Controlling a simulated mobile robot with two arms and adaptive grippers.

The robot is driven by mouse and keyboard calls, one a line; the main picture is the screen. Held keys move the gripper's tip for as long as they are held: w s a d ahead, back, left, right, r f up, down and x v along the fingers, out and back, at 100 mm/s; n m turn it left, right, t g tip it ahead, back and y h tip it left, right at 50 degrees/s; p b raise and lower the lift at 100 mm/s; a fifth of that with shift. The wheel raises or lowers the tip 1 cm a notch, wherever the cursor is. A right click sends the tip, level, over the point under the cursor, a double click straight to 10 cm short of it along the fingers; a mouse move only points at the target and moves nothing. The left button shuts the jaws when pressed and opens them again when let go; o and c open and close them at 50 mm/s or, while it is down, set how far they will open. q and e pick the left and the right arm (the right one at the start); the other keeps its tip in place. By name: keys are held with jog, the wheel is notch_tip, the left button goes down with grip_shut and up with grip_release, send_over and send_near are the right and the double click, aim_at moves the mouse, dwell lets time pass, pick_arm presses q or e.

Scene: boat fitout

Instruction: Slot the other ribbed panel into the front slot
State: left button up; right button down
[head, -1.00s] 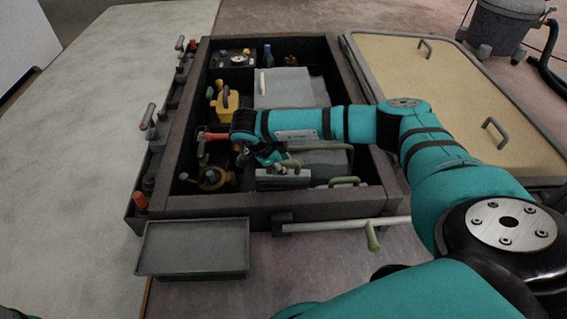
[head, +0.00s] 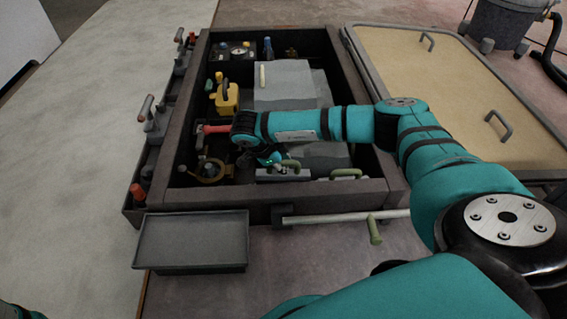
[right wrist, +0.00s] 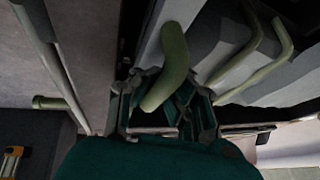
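My right gripper (head: 268,158) is at the front of the dark box in the head view. Its fingers are around a green handle (head: 291,164) on a grey panel (head: 284,175). The right wrist view shows this curved handle (right wrist: 172,55) between the fingers of the gripper (right wrist: 164,112). The panel stands just behind the box's front wall (head: 240,200), which hides its lower part and the slot. A second green handle (head: 345,174) shows to its right. I cannot make out ribs. My left gripper is out of view.
Inside the box are a yellow device (head: 227,97), a red-handled part (head: 214,129) and large pale blocks (head: 284,84). An empty grey tray (head: 192,240) sits in front. A rod with a green grip (head: 374,230) extends front right. A tan lid (head: 450,90) lies at right.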

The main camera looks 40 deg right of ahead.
jog(key=shift+s+d+f+b, duration=0.1)
jog(key=shift+f+b, duration=0.9)
jog(key=shift+f, duration=0.95)
jog(key=c, duration=1.4)
grip_release()
